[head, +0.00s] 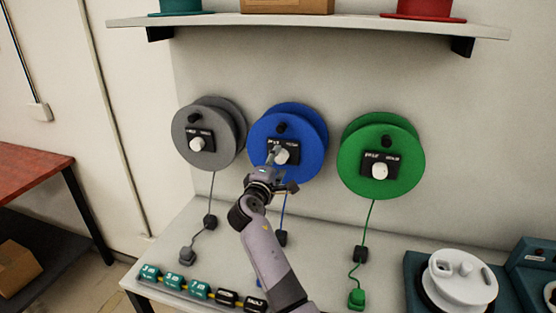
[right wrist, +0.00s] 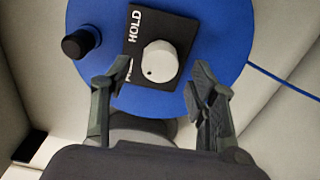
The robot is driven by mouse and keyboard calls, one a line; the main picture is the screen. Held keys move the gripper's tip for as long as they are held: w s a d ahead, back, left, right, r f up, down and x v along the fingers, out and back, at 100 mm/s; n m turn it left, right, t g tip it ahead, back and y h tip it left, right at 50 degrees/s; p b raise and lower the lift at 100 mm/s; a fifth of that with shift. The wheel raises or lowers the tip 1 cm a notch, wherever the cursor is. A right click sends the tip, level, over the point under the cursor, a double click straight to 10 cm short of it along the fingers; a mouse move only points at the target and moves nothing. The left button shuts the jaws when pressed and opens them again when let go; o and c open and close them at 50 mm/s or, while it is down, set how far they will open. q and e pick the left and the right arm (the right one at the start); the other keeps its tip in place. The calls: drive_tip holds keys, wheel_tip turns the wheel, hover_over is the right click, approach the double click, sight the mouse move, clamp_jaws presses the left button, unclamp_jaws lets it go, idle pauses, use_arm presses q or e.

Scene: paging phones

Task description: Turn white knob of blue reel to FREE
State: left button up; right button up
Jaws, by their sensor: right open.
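The blue reel (head: 312,145) is the middle one of three reels on the wall. Its black plate carries the white knob (head: 281,157), which also shows in the right wrist view (right wrist: 160,60). The knob has a small dark dot near its lower left edge. The word HOLD is readable on the plate; a second word is mostly hidden by a finger. My right gripper (right wrist: 163,82) is open, with its fingers on either side of and just short of the knob; I cannot tell if they touch it. My left gripper is not in view.
A grey reel (head: 222,143) hangs to the left and a green reel (head: 398,135) to the right, each with its own white knob. A black peg (right wrist: 81,43) stands out from the blue reel. A shelf (head: 340,24) is above; labelled blocks and a white-topped device (head: 462,275) are below.

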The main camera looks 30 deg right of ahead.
drive_tip(key=v, duration=0.9)
drive_tip(key=shift+s+a, duration=0.2)
